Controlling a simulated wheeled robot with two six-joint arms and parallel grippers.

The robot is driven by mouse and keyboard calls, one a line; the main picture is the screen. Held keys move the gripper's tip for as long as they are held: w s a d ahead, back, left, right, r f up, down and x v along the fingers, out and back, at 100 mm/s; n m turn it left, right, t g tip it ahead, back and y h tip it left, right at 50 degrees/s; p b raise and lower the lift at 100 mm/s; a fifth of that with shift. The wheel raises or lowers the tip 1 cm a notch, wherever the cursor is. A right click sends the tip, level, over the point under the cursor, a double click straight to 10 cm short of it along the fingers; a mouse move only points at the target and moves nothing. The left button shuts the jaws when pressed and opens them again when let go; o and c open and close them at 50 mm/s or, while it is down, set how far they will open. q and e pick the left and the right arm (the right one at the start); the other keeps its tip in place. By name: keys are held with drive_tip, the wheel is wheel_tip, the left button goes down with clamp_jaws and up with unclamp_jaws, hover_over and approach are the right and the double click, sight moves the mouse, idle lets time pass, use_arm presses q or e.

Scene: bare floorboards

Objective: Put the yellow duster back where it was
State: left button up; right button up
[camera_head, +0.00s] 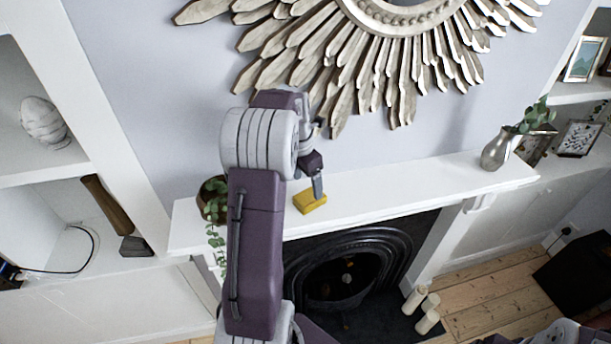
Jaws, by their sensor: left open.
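The yellow duster (310,203) lies on the white mantelpiece (400,187), left of its middle and near the front edge. My left gripper (318,190) is open and points down directly at the duster. One grey finger shows, and its tip overlaps the duster in the picture; I cannot tell whether they touch. The other finger is hidden. My right gripper is not in view; only part of my right arm shows at the bottom right.
A trailing plant in a brown pot (211,198) stands at the mantelpiece's left end. A silver vase (497,150) with leaves stands at its right end. A sunburst mirror frame (395,70) hangs above. The mantelpiece between duster and vase is clear. Candles (428,308) stand by the fireplace.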

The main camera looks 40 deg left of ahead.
sight(305, 198)
use_arm(q)
drive_tip(key=r, duration=0.5)
drive_tip(key=shift+s+a+r, duration=0.1)
drive_tip(key=shift+s+r, duration=0.15)
drive_tip(key=shift+s, duration=0.1)
drive_tip(key=s+d+f+m, duration=0.6)
drive_tip(key=d+m, duration=0.4)
drive_tip(key=m, duration=0.6)
drive_tip(key=s+d+f+m, duration=0.7)
drive_tip(key=d+m, duration=0.3)
drive_tip(key=m, duration=0.6)
drive_tip(key=shift+s+f+m+g, duration=0.3)
drive_tip(key=shift+s, duration=0.15)
drive_tip(key=shift+d, duration=0.1)
